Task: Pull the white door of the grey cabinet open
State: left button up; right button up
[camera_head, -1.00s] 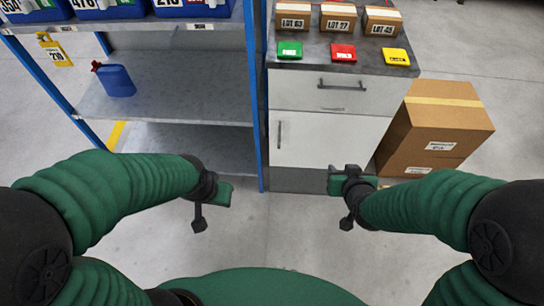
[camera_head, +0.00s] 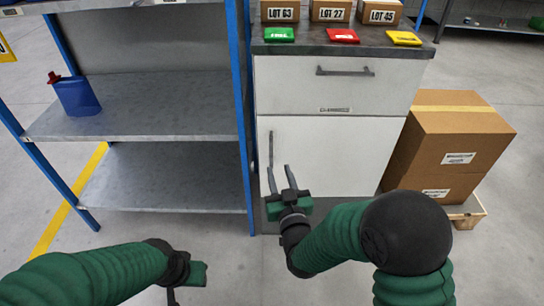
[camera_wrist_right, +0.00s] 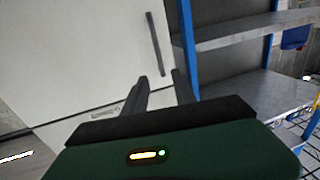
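The grey cabinet (camera_head: 345,40) stands in the middle with its white door (camera_head: 335,150) shut below a drawer. The door's dark vertical handle (camera_head: 271,150) is near its left edge. My right gripper (camera_head: 279,172) is in front of the lower left of the door, its two fingers apart and empty, just below the handle. In the right wrist view the handle (camera_wrist_right: 155,44) is beyond the fingertips (camera_wrist_right: 161,78), apart from them. My left gripper (camera_head: 190,278) is at the lower left, low over the floor; its fingers do not show clearly.
A blue-framed metal shelf (camera_head: 160,105) stands close on the left of the cabinet, with a blue jug (camera_head: 77,97) on it. Cardboard boxes (camera_head: 455,145) on a pallet (camera_head: 466,212) stand on the right. Small boxes and coloured cases lie on the cabinet top.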

aim_at(271, 147)
jog(key=w+b, duration=0.1)
jog(key=w, duration=0.2)
jog(key=w+a+b, duration=0.1)
jog(key=w, duration=0.2)
jog(key=w+b, duration=0.1)
jog(key=w, duration=0.2)
jog(key=shift+a+f, duration=0.15)
jog(key=shift+a, duration=0.25)
jog(key=shift+w+a, duration=0.1)
jog(key=shift+w, duration=0.2)
jog(key=shift+c, duration=0.2)
grip_shut()
jog(key=shift+s, duration=0.1)
